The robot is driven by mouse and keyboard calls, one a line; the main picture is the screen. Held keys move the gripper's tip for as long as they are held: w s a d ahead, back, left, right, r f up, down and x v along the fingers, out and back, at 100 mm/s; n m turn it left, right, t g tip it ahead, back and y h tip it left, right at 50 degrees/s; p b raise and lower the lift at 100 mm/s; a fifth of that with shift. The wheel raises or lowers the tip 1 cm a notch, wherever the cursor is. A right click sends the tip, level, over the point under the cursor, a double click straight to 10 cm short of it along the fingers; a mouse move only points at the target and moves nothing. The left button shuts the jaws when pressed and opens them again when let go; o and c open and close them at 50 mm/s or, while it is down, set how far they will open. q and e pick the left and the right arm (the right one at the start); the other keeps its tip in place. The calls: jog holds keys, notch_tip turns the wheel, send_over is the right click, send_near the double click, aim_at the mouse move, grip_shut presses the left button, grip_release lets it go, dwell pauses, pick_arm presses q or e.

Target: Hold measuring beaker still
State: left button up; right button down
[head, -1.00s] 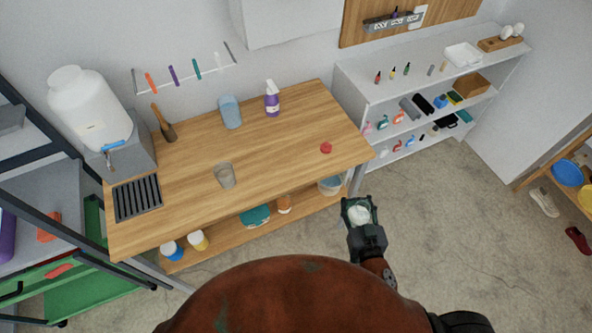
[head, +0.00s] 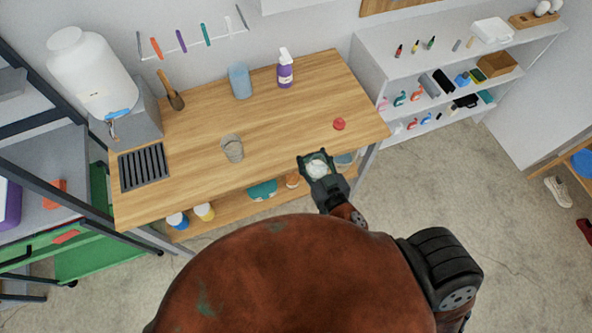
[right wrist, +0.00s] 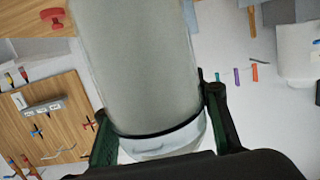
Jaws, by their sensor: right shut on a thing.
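My right gripper (head: 316,167) is just beyond the front edge of the wooden table, toward its right end. It is shut on a cylindrical container with a white round face (head: 318,169). In the right wrist view this container (right wrist: 140,65) looks grey and translucent, with a dark line and a pale band between the fingers (right wrist: 155,125). A clear grey beaker-like cup (head: 232,148) stands upright on the table near the front, left of the gripper and apart from it. A bluish translucent container (head: 240,82) stands at the back. I cannot tell which is the measuring beaker. My left gripper is out of view.
A white dispenser (head: 92,75) stands at left. The table's middle is clear.

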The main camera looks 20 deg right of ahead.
pick_arm(q)
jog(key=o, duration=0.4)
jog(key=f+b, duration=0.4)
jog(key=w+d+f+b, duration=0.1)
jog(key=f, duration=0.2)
jog(key=shift+b, duration=0.4)
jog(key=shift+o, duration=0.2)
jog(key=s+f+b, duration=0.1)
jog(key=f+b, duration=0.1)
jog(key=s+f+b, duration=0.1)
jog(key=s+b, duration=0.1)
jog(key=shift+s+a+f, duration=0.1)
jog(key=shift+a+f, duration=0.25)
pick_arm(e)
notch_tip(320, 180, down, 12)
jog(key=shift+w+f, duration=0.2)
jog(key=shift+f, duration=0.05)
